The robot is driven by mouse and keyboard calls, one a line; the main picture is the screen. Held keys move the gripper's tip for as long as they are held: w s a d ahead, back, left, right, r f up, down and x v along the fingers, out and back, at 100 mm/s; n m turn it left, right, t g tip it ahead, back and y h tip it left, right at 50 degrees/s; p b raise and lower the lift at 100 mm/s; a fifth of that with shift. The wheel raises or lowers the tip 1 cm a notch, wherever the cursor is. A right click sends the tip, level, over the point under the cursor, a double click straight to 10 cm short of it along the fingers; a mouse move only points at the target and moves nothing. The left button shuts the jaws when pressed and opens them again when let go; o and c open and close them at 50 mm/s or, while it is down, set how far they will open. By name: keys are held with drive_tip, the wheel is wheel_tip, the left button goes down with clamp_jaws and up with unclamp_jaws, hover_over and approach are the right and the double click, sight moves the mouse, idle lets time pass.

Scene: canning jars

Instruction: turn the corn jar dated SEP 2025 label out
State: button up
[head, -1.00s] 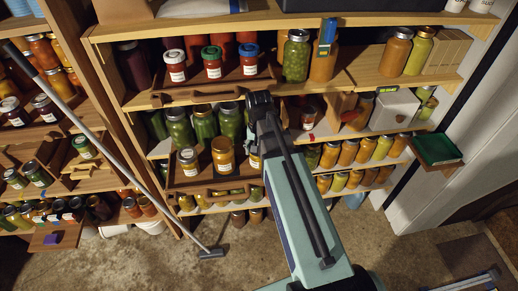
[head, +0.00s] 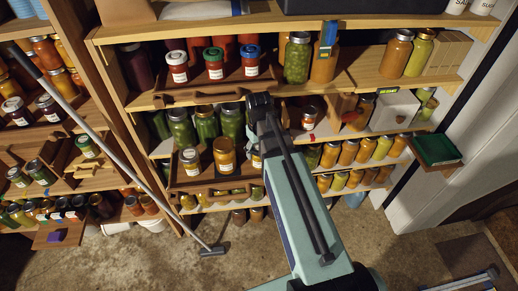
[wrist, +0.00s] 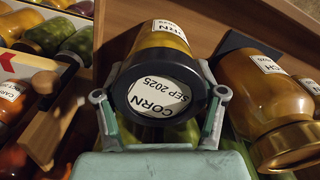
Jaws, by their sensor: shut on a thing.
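The corn jar (wrist: 160,85) has a dark lid with a white label reading CORN SEP 2025, and its lid faces the wrist camera. A second white label reading CORN (wrist: 168,27) shows on its yellow side, towards the top of the wrist view. My gripper (wrist: 160,97) is shut on this jar, with one finger on each side just around the lid. In the head view, my gripper is mostly hidden by my arm, beside the middle shelf's wooden tray (head: 213,188). I cannot make out the held jar clearly there.
In the wrist view, an orange jar with a gold lid (wrist: 265,95) stands close on the right. Other jars (wrist: 40,35) and a wooden handle (wrist: 45,115) are at left. In the head view, a white-lidded jar (head: 190,162) and a yellow jar (head: 224,157) stand on the tray.

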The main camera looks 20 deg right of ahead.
idle(0.3)
drive_tip(key=shift+n, duration=1.3)
drive_tip(key=o, duration=1.2)
drive_tip(key=shift+r, duration=0.1)
wheel_tip(320, 180, up, 12)
drive_tip(key=shift+f, duration=0.15)
